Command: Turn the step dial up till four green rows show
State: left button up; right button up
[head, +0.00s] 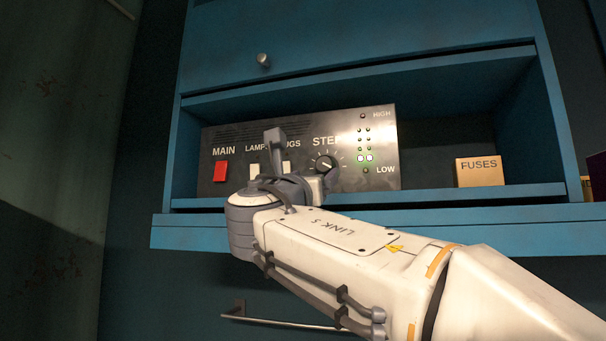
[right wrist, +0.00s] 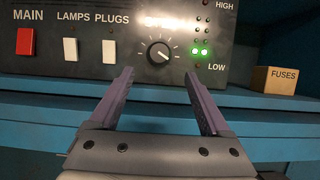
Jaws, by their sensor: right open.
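The step dial (head: 326,163) is a black round knob on the metal control panel, below the word STEP. In the right wrist view the dial (right wrist: 160,54) has a white mark towards its lower right. To its right is the light column (right wrist: 200,51), where one row of two lamps glows bright green; the rows above are dim. My right gripper (right wrist: 161,74) is open and empty, its two fingers spread just below the dial and apart from it. In the head view my right wrist partly covers the panel and hides most of the fingers. My left gripper is not in view.
A red MAIN switch (head: 220,171) and white LAMPS (right wrist: 70,50) and PLUGS (right wrist: 109,51) switches sit left of the dial. A FUSES box (head: 480,172) stands on the blue shelf (head: 420,195) at right. The shelf above overhangs the panel.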

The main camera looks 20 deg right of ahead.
aim_at(324, 167)
jog(key=p+x, duration=0.5)
jog(key=x, duration=0.3)
jog(key=shift+w+d+r, duration=0.15)
jog(key=shift+w+r, duration=0.1)
jog(key=shift+w, duration=0.05)
jog(key=shift+w+d, duration=0.3)
jog(key=shift+w, duration=0.15)
